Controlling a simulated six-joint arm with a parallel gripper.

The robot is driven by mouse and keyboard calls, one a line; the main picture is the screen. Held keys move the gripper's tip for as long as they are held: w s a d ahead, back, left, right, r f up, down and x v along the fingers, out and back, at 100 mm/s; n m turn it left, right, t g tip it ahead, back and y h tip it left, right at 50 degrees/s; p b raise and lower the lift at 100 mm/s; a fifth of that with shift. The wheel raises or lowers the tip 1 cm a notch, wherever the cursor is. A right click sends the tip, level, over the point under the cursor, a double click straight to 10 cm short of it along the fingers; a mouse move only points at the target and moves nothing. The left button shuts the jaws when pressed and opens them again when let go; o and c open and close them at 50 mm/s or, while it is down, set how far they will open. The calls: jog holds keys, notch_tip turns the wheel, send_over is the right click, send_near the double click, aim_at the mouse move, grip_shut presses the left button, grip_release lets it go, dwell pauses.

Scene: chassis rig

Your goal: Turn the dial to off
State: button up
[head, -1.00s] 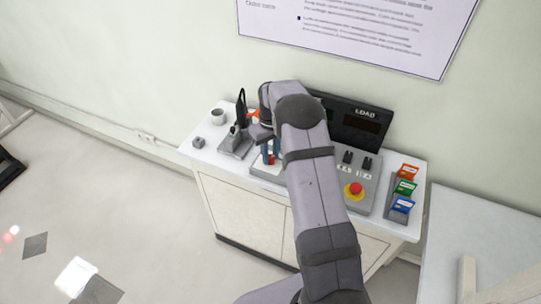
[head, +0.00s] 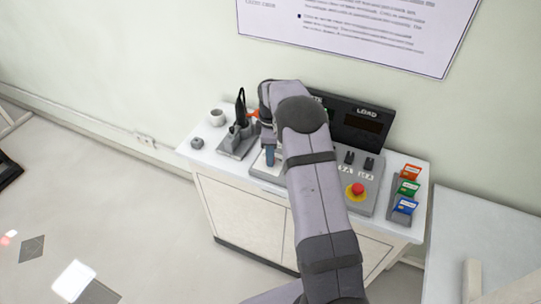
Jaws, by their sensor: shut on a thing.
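My gripper (head: 269,158) points down over the left part of the grey control panel (head: 366,208) on the white cabinet. Its blue-grey fingers line up, so that mostly one shows. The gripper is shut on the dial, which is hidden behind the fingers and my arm. I cannot see which mark the dial points to.
A red and yellow stop button (head: 355,190) and two black switches sit right of my arm. A dark LOAD display (head: 362,122) stands behind. A clamp-like tool (head: 240,135), a white cup (head: 217,117) and a card rack (head: 403,194) flank the panel.

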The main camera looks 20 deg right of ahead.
jog(key=n, duration=0.4)
jog(key=shift+w+r+n, duration=0.1)
jog(key=shift+n, duration=0.3)
dwell(0.4)
jog(key=o, duration=1)
jog(key=shift+o, duration=0.2)
jog(key=shift+r+b, duration=1.3)
jog(key=shift+r, duration=2.35)
